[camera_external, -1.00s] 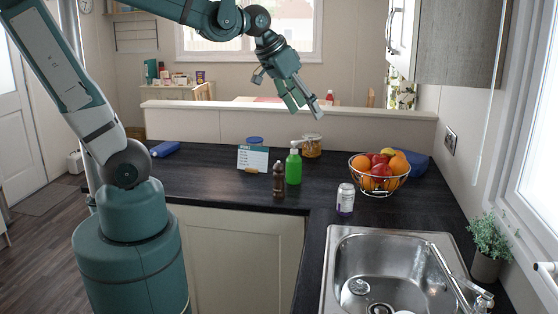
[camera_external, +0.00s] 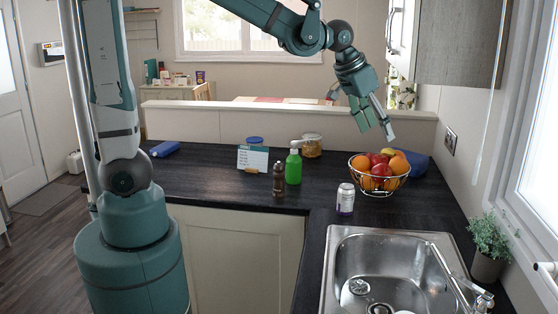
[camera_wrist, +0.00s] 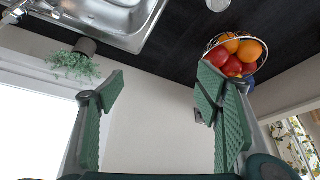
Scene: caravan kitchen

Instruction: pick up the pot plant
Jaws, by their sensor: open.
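The pot plant (camera_external: 488,246) has small green leaves in a dark grey pot. It stands upright on the counter at the right, between the sink and the window. It also shows in the wrist view (camera_wrist: 77,62) at the upper left, with the pot above the leaves. My gripper (camera_external: 376,128) is in the air above and behind the fruit bowl, well apart from the plant. In the wrist view my gripper (camera_wrist: 160,115) has its fingers spread wide with nothing between them.
A wire fruit bowl (camera_external: 378,189) stands on the counter below my gripper. A can (camera_external: 345,199), a green bottle (camera_external: 293,166) and a dark bottle (camera_external: 279,180) stand to its left. The sink (camera_external: 340,270) and tap (camera_external: 448,272) are beside the plant. A wall cabinet (camera_external: 450,45) hangs above.

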